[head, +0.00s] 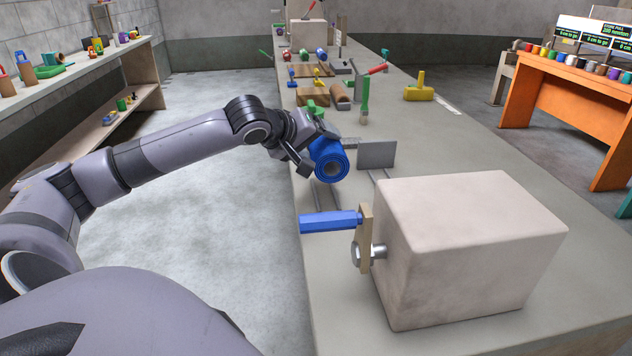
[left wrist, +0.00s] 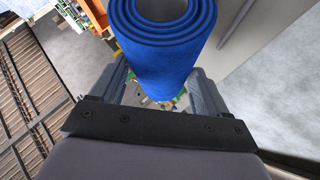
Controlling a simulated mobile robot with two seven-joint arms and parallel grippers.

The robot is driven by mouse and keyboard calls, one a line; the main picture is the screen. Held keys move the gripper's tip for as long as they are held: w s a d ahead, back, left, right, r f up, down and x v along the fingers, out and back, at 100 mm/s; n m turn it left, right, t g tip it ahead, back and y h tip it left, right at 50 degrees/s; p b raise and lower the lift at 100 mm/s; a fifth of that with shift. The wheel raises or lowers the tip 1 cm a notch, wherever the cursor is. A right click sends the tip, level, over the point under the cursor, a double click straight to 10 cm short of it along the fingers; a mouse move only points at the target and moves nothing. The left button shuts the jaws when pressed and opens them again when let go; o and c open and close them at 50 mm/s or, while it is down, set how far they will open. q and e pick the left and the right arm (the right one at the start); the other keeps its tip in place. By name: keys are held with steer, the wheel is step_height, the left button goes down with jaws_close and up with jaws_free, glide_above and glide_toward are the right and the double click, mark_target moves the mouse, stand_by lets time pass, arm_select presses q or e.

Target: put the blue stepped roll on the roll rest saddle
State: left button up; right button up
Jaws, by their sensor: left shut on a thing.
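The blue stepped roll (head: 329,160) is a rolled blue felt with a grey hollow core. My left gripper (head: 310,147) is shut on it and holds it above the bench. In the left wrist view the roll (left wrist: 165,55) sits between the fingers, with its ringed end at the top. Thin grey rails (head: 327,196) and an upright grey plate (head: 377,155) are just below and right of the roll. They look like the roll rest saddle, partly hidden by the roll. A gap to the rails seems to show, but its height is unclear. My right gripper is not in view.
A large pale block (head: 468,248) with a bolted blue handle (head: 330,221) stands nearer on the bench (head: 440,140). The bench's right side is mostly clear.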

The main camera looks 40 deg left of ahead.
arm_select(q)
step_height(320, 180, down, 4)
steer(key=shift+r, duration=0.15)
step_height(320, 180, down, 4)
steer(key=shift+b, duration=0.5)
steer(key=shift+r, duration=0.1)
steer(key=o, duration=1.4)
steer(key=shift+f, duration=0.2)
